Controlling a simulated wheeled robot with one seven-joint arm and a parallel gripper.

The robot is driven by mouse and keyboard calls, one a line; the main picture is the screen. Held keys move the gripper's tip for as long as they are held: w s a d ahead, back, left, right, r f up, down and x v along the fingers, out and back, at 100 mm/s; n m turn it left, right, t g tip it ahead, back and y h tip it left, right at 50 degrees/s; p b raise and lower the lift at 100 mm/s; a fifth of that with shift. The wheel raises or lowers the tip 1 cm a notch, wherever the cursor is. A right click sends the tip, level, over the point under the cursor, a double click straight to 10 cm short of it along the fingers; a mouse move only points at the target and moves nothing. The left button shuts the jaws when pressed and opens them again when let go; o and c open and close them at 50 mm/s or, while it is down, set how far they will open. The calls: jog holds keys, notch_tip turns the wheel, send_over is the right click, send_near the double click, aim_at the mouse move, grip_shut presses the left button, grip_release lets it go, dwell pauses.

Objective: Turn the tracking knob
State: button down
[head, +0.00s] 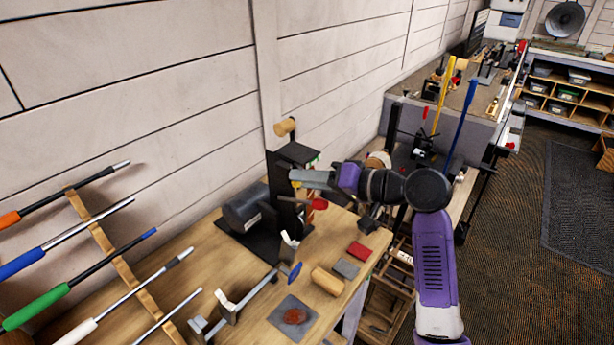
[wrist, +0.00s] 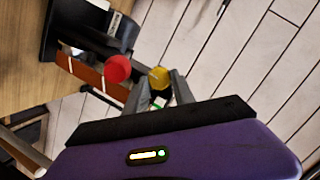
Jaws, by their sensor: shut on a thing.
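The black upright belt sander (head: 287,215) stands on the wooden bench against the wall. A small yellow knob (wrist: 159,77) on it sits between my fingertips in the wrist view, and a little of it shows in the head view (head: 296,184). No label tells me that this is the tracking knob. My gripper (wrist: 157,90) is shut on the yellow knob, reaching in from the right in the head view. A red knob (wrist: 117,68) is beside it, clear of the fingers; it also shows lower on the machine in the head view (head: 319,204).
A wooden roller (head: 285,126) tops the machine. The bench (head: 205,262) holds a red block (head: 359,250), a grey block (head: 345,269), a wooden cylinder (head: 327,281) and a clamp bar. Golf shafts rest on a rack (head: 112,250) at left. The wall is close behind.

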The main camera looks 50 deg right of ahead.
jog(key=shift+d+f+m+t+y+p, duration=0.15)
jog(key=shift+m+y+p, duration=0.3)
jog(key=shift+m+p, duration=0.45)
jog(key=shift+r+m+t+y+p, duration=0.15)
jog(key=shift+m+y+p, duration=0.3)
jog(key=shift+m+p, duration=0.4)
jog(key=shift+f, duration=0.15)
jog(key=c, duration=1.1)
grip_release()
jog(key=shift+o, duration=0.2)
